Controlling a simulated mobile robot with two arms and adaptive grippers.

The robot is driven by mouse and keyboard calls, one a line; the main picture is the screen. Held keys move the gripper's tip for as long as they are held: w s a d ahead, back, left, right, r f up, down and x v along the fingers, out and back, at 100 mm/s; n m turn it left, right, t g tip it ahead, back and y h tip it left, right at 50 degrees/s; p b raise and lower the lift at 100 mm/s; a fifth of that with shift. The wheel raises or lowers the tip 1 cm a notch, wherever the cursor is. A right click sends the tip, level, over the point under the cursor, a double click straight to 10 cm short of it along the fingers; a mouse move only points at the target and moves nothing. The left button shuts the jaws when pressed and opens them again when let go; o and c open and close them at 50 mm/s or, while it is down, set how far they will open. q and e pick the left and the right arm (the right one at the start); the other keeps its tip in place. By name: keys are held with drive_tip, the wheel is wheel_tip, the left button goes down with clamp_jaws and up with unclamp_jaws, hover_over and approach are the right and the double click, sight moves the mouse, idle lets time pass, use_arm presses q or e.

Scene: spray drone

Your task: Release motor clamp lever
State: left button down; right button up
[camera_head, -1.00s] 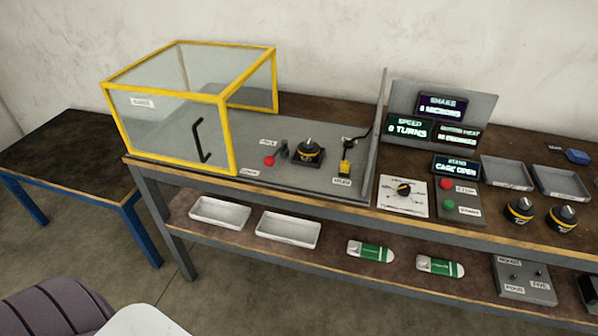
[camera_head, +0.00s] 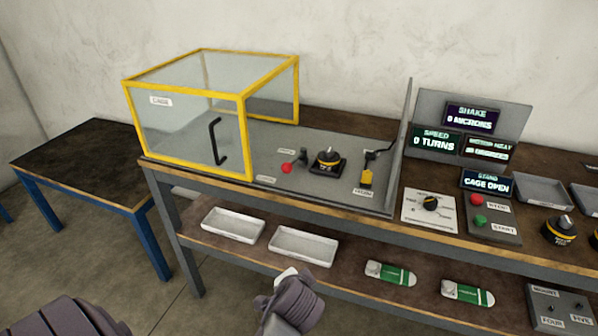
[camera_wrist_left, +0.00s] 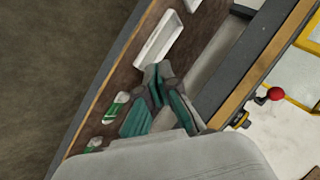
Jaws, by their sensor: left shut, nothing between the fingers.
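The red-knobbed lever (camera_head: 287,168) stands on the grey bench plate (camera_head: 350,195), just left of a black motor (camera_head: 328,160) with a yellow band. The red knob (camera_wrist_left: 276,93) also shows at right in the left wrist view. My left gripper (camera_wrist_left: 160,85) is shut and empty, with teal pads on its fingers. In that view it lies over the lower-shelf side of the bench edge, apart from the lever. A grey part of my arm (camera_head: 287,303) shows at the bottom of the head view, where fingers are not clear. My right gripper is not in view.
The clear yellow-framed cage (camera_head: 248,125) stands left of the lever. A yellow connector (camera_head: 366,178) and upright grey panel (camera_head: 402,140) are to the right. White trays (camera_head: 303,246) and green packets (camera_head: 390,273) lie on the lower shelf. The display reads CAGE OPEN (camera_head: 487,183).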

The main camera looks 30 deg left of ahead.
use_arm(q)
drive_tip(key=w+a+r+m+t+y, duration=0.2)
drive_tip(key=w+r+y, duration=0.4)
drive_tip(key=w+r, duration=0.9)
drive_tip(key=shift+w+r+m+t, duration=0.25)
drive_tip(key=shift+w+m+t, duration=0.55)
drive_tip(key=shift+w+t, duration=0.1)
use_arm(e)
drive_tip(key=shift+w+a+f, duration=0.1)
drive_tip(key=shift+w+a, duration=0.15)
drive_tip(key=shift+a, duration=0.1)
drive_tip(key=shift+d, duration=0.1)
use_arm(q)
drive_tip(key=b, duration=0.5)
approach(296, 161)
drive_tip(key=w, duration=0.4)
drive_tip(key=shift+w+a+f, duration=0.1)
drive_tip(key=shift+a+f, duration=0.15)
drive_tip(key=shift+f, duration=0.1)
drive_tip(key=shift+a+f+p, duration=0.2)
drive_tip(key=shift+a+p, duration=0.1)
drive_tip(key=shift+a, duration=1.7)
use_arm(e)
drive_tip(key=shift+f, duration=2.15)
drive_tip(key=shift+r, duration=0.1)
